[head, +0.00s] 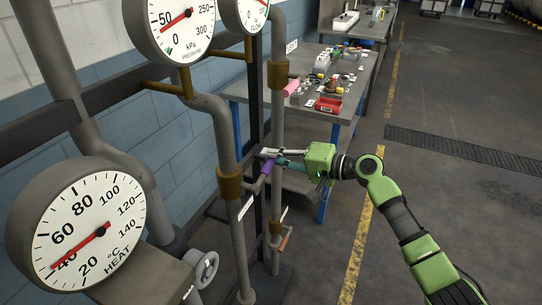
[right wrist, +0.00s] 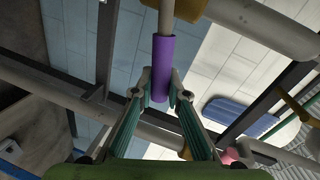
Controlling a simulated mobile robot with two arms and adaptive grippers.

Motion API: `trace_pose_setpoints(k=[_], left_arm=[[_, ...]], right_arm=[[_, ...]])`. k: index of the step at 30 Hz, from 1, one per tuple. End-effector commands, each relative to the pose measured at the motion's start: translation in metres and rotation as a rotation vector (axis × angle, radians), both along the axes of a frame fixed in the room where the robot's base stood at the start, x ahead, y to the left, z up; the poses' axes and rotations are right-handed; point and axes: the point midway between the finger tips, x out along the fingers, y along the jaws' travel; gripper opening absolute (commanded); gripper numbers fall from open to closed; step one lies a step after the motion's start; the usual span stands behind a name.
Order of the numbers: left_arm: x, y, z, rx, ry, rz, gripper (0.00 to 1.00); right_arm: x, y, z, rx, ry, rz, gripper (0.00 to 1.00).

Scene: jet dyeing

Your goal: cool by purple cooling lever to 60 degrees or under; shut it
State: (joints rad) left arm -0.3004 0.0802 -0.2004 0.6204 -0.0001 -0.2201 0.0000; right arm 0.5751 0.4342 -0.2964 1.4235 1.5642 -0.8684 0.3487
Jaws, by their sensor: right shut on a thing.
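The purple cooling lever (head: 265,171) sticks out from a grey vertical pipe in the middle of the head view. My right gripper (head: 270,160) is shut on its purple sleeve. In the right wrist view the purple sleeve (right wrist: 162,65) reaches down between the two fingertips (right wrist: 160,92). The round white heat gauge (head: 82,215) is at the lower left. Its red needle points down-left, near the 40 mark. My left gripper is in neither view.
A pressure gauge (head: 178,22) and a flow gauge (head: 246,10) hang above. A handwheel (head: 204,268) and an orange-handled lever (head: 284,240) are low by the pipes. A table with a red tray (head: 328,105) stands behind.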

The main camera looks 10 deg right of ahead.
Motion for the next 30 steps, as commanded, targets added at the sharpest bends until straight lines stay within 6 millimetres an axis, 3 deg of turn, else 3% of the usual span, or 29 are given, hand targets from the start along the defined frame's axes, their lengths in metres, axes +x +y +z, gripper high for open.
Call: trace_pose_setpoints(k=[12, 30], left_arm=[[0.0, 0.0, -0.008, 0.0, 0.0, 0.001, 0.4], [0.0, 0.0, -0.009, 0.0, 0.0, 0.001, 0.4]], right_arm=[[0.003, -0.002, -0.024, 0.124, 0.184, -0.002, 0.0], [0.003, -0.002, -0.029, 0.147, 0.223, -0.001, 0.0]])
